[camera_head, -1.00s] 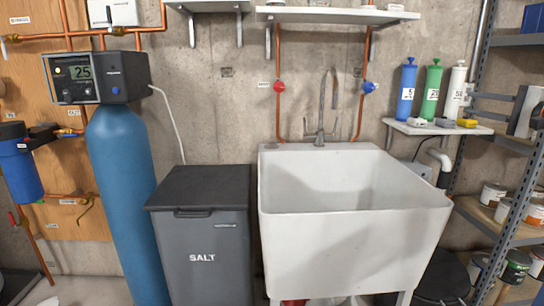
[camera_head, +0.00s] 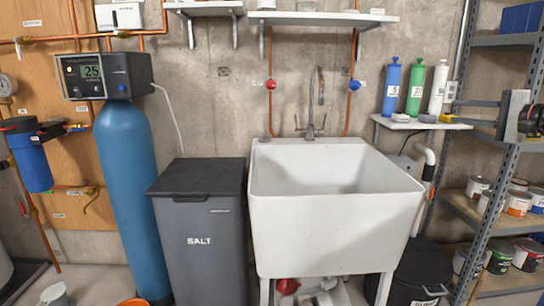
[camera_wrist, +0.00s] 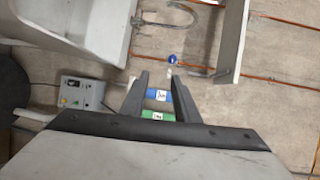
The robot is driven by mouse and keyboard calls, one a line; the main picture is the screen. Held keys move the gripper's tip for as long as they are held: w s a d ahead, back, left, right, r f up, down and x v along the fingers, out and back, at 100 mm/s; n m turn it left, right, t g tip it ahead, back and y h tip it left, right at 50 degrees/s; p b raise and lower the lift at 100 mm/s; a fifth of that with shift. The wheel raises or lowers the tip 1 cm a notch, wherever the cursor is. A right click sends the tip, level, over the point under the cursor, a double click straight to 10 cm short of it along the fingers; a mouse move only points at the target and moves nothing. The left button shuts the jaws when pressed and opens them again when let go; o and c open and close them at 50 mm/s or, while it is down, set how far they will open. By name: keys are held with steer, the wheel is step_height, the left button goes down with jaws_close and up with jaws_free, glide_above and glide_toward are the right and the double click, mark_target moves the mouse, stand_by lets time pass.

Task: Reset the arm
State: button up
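My gripper (camera_head: 456,112) reaches in from the right edge in the head view, in front of the metal rack and just right of the small wall shelf (camera_head: 398,123). In the wrist view its two dark fingers (camera_wrist: 159,80) stand apart. A blue cartridge (camera_wrist: 170,95) and a green cartridge (camera_wrist: 157,116) show beyond the gap between them. In the head view the blue (camera_head: 391,90), green (camera_head: 415,92) and white (camera_head: 438,88) cartridges stand upright on the wall shelf. I see nothing held between the fingers.
A white sink (camera_head: 330,228) stands in the middle, with a grey salt bin (camera_head: 200,250) and a blue tank (camera_head: 130,190) to its left. The metal rack (camera_head: 480,210) with paint cans is at the right. Shelves (camera_head: 325,18) and copper pipes line the wall.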

steer(key=s+a+f+n+g, duration=0.2)
steer(key=s+a+f, duration=0.25)
steer(key=a, duration=0.35)
steer(key=s+a+f+n+g+h, duration=0.1)
steer(key=s+a+f+g, duration=0.2)
steer(key=a+f, duration=0.35)
steer(key=s+a+f+n+g, duration=0.2)
steer(key=s+a+f, duration=0.2)
steer(key=a, duration=0.5)
steer(key=s+a+f+n+g+h, duration=0.1)
steer(key=s+f+n+h, duration=0.2)
steer(key=s+f, duration=0.6)
steer(key=s+a+f+n+g+h, duration=0.2)
steer(key=s+f+n+h, duration=0.1)
steer(key=s+f, duration=0.7)
steer(key=s+n, duration=0.1)
steer(key=s, duration=0.3)
steer(key=shift+s+a+h, duration=0.25)
steer(key=shift+h, duration=0.15)
